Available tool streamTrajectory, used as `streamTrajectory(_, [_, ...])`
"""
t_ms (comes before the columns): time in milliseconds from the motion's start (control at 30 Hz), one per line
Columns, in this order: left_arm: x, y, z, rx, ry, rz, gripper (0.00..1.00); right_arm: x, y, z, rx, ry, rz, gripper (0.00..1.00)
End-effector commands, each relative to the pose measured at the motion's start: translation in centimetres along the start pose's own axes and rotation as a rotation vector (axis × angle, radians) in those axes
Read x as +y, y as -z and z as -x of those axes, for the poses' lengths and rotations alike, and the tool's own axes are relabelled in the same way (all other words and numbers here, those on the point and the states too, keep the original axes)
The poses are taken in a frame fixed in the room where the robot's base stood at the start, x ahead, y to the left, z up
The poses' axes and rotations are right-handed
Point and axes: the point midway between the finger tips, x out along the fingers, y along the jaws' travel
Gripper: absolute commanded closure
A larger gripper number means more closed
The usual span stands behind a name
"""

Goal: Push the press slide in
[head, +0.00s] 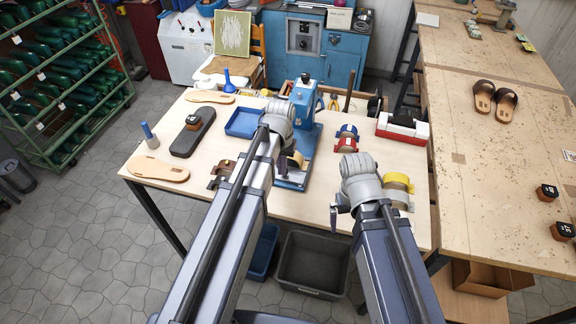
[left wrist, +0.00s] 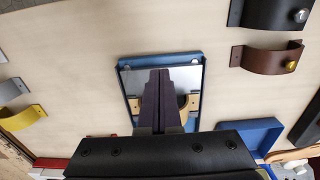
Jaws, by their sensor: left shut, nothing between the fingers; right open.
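The blue press (head: 305,103) stands at the back middle of the table. Its slide (head: 291,183), a blue-edged tray with a shiny plate, sticks out toward me with a tan curved piece (head: 297,159) on it. The slide also shows in the left wrist view (left wrist: 133,83). My left gripper (left wrist: 159,74) is shut and empty, its fingers over the slide's plate; I cannot tell whether they touch. My right gripper (head: 335,222) is open and empty near the table's front edge, left of a yellow strap (head: 398,179).
Red and blue straps (head: 347,140) and a red-white box (head: 402,129) are at right. A workbench (head: 490,140) stands beyond.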

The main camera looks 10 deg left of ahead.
Motion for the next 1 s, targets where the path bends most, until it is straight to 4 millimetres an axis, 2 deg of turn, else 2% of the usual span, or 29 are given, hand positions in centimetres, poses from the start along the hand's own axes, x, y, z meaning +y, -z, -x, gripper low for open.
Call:
streamTrajectory(800, [0.0, 0.0, -4.2, 0.0, 0.0, 0.0, 1.0, -0.4, 0.2, -4.1, 0.0, 0.0, 0.0, 0.0])
streamTrajectory(1000, [0.0, 0.0, -4.5, 0.0, 0.0, 0.0, 1.0, -0.4, 0.3, -4.4, 0.0, 0.0, 0.0, 0.0])
